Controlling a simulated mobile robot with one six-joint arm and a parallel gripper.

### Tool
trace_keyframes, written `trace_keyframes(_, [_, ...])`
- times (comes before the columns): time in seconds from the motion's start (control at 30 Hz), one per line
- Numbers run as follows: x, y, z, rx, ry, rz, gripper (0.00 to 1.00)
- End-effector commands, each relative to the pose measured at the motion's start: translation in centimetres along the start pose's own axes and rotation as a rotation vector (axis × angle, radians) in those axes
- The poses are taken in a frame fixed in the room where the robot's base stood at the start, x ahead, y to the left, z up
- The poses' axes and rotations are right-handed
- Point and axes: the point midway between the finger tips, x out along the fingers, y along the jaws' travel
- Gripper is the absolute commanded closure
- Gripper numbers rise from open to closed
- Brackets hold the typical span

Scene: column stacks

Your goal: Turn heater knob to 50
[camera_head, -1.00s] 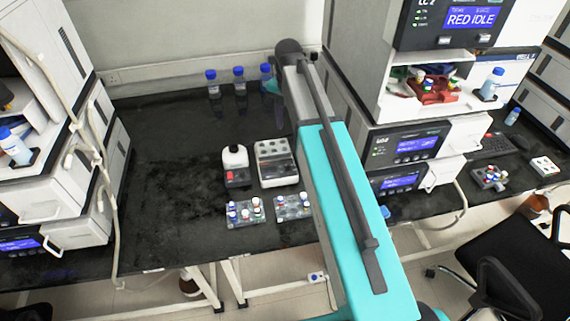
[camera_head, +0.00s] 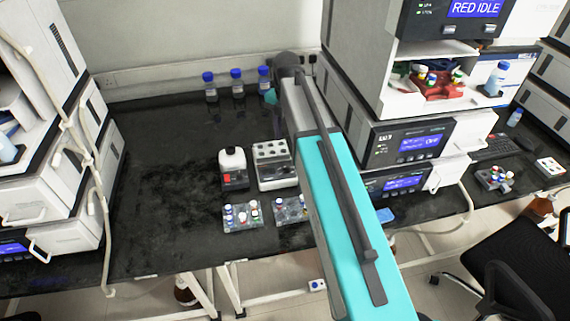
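The heater (camera_head: 266,172) appears to be the white and grey block with several round wells on top, standing on the black bench in the middle of the head view. Its knob is too small to make out, and my arm covers the heater's right edge. My teal and grey arm reaches from the bottom right up towards the back of the bench. Its dark end joint is beyond the heater, near the back wall. My gripper cannot be made out in this view; a small teal part shows beside the end joint.
A white and black device with a red part (camera_head: 233,170) stands directly left of the heater. Two vial racks (camera_head: 243,217) (camera_head: 289,210) sit in front. Blue-capped bottles (camera_head: 237,83) stand at the back. Tall instrument stacks flank the bench. The bench's left middle is clear.

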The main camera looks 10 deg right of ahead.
Motion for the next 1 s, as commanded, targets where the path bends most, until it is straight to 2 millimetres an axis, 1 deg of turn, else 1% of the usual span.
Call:
trace_keyframes(0.27, [1.6,0.0,-0.1,-0.001,0.001,-0.001,0.62])
trace_keyframes(1.0, [8.9,0.1,-0.1,-0.002,0.001,-0.001,0.62])
